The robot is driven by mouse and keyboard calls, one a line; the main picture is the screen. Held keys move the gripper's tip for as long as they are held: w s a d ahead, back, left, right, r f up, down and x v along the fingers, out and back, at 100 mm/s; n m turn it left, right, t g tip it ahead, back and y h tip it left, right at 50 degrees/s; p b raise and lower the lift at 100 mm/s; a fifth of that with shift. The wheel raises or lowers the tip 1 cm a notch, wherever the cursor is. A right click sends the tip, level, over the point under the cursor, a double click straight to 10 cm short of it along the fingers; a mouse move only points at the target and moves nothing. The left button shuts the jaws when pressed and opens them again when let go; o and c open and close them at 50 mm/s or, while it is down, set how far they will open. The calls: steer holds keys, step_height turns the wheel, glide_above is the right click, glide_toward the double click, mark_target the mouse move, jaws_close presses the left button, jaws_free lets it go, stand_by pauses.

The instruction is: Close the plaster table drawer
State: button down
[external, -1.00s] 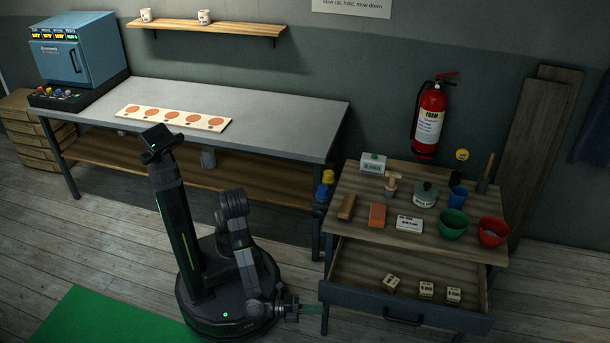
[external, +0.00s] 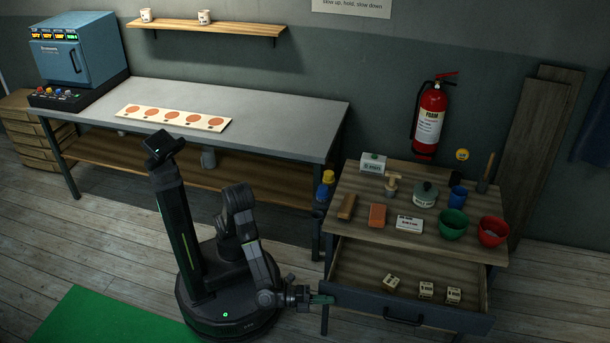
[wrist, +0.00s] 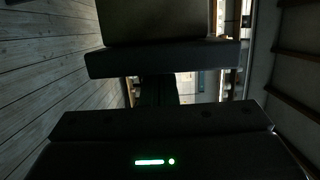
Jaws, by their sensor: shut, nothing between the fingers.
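The plaster table (external: 350,228) stands at the right in the external view. Its drawer (external: 450,318) is pulled well out, and the dark front with a bar handle (external: 403,317) faces the bottom of the picture. Several small labelled boxes (external: 426,290) lie inside the drawer. My gripper (external: 328,299) is shut and empty, at the left end of the drawer front. I cannot tell whether it touches the drawer. The wrist view shows dark gripper parts (wrist: 160,122) and a dark shape ahead, too dim to make out.
On the table top stand a green bowl (external: 453,223), a red bowl (external: 492,231), a blue cup (external: 458,197) and several tools. A fire extinguisher (external: 429,120) hangs behind. A long grey workbench (external: 270,115) stands at the left.

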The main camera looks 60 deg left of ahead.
mark_target(339, 262)
steer(key=w+a+p, duration=0.6)
steer(key=w+a, duration=0.8)
steer(key=shift+w+a, duration=0.3)
steer(key=shift+a, duration=0.05)
steer(key=shift+s+d, duration=0.1)
steer(key=shift+d, duration=0.05)
